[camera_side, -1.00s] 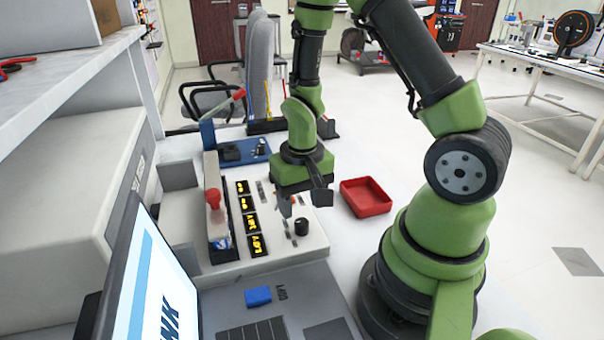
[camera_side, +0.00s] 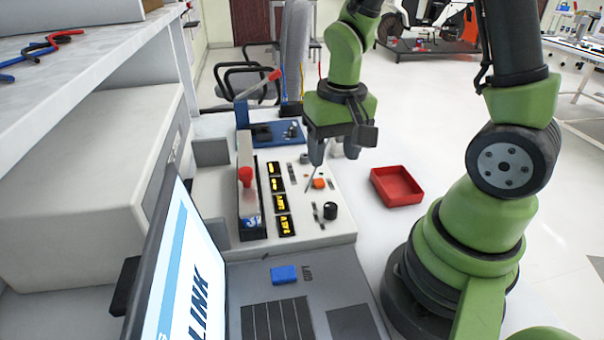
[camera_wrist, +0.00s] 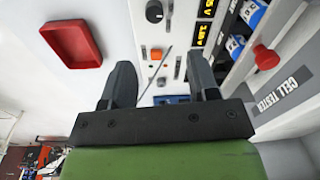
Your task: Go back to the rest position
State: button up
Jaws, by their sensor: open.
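My gripper (camera_side: 333,152) is above the far right part of the white control panel (camera_side: 335,228), pointing down. Its fingers are apart, with nothing between them. In the wrist view my gripper (camera_wrist: 163,85) shows two spread dark fingers over the panel face.
A red tray (camera_side: 398,203), empty, lies right of the panel. A blue fixture with a red-handled lever (camera_side: 270,134) stands behind it. A blue block (camera_side: 284,273) lies on the grey surface in front, near a laptop-like screen (camera_side: 185,270). Space above the tray is clear.

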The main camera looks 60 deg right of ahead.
jog(key=s+a+r+n+t+y, duration=0.1)
jog(key=s+a+r+t, duration=0.2)
jog(key=r, duration=0.5)
jog(key=s+a+r+n+t+y, duration=0.1)
jog(key=s+a+r+n+t, duration=0.1)
jog(key=r, duration=0.5)
jog(key=s+a+t, duration=0.1)
jog(key=s, duration=0.1)
jog(key=shift+s+a+r+t, duration=0.3)
jog(key=shift+s+a+r, duration=0.1)
dwell(0.9)
